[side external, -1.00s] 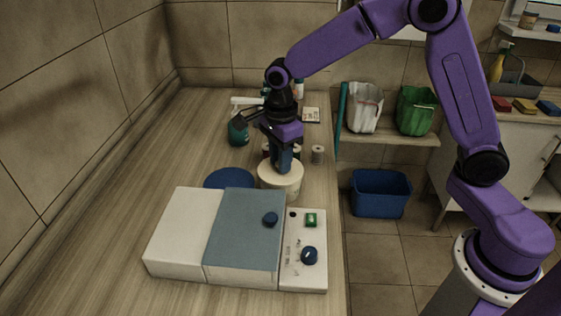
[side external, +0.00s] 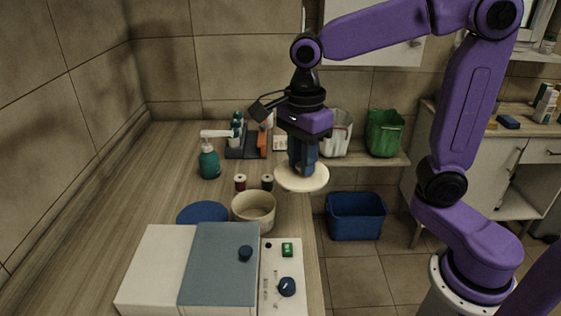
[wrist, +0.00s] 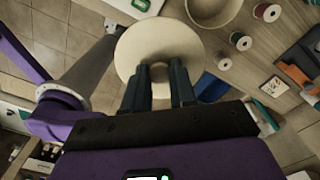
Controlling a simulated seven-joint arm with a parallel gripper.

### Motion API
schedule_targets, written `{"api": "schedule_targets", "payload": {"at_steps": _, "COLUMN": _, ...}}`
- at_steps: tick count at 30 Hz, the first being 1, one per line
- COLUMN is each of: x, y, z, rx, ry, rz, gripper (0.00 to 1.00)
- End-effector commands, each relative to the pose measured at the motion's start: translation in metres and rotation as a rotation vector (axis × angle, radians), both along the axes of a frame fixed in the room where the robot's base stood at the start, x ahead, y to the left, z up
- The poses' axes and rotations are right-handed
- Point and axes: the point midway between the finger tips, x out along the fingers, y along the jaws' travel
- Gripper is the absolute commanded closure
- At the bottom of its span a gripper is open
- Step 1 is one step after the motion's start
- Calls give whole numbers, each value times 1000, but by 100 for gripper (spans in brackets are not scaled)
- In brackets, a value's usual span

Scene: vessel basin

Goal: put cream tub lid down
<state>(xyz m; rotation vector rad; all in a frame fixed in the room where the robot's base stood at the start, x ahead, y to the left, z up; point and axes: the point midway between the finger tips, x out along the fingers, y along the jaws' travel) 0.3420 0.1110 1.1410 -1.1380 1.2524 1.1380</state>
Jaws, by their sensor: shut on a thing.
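The cream tub lid (side external: 302,180) is a pale round disc held level in the air, up and to the right of the tub in the side view. It also shows in the wrist view (wrist: 140,48). My gripper (side external: 302,168) points down and is shut on the lid's top; its fingers also show in the wrist view (wrist: 160,72). The part gripped is hidden between the fingers. The cream tub (side external: 254,212) stands open and upright on the counter, apart from the lid. Its rim shows at the top of the wrist view (wrist: 214,25).
A white and blue-grey box (side external: 220,262) with knobs stands in front of the tub. A blue disc (side external: 202,213) lies left. Thread spools (side external: 267,182), a teal pump bottle (side external: 209,162) and a dark rack (side external: 245,152) stand behind. A blue bin (side external: 356,216) is beyond the counter's right edge.

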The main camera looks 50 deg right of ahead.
Motion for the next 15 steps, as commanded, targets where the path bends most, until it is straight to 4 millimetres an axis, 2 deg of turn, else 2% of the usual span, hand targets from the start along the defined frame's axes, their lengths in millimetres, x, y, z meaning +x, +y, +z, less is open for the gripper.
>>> {"api": "schedule_targets", "payload": {"at_steps": 3, "x": -12, "y": -4, "z": 6, "rx": 2, "ry": -2, "rz": -1, "gripper": 100}}
{"api": "schedule_targets", "payload": {"at_steps": 8, "x": -20, "y": -7, "z": 9, "rx": 0, "ry": 0, "rz": 0, "gripper": 100}}
{"api": "schedule_targets", "payload": {"at_steps": 11, "x": -18, "y": -11, "z": 9, "rx": -1, "ry": 1, "rz": 0, "gripper": 100}}
{"api": "schedule_targets", "payload": {"at_steps": 15, "x": 0, "y": -23, "z": 3, "rx": -2, "ry": 2, "rz": 7, "gripper": 100}}
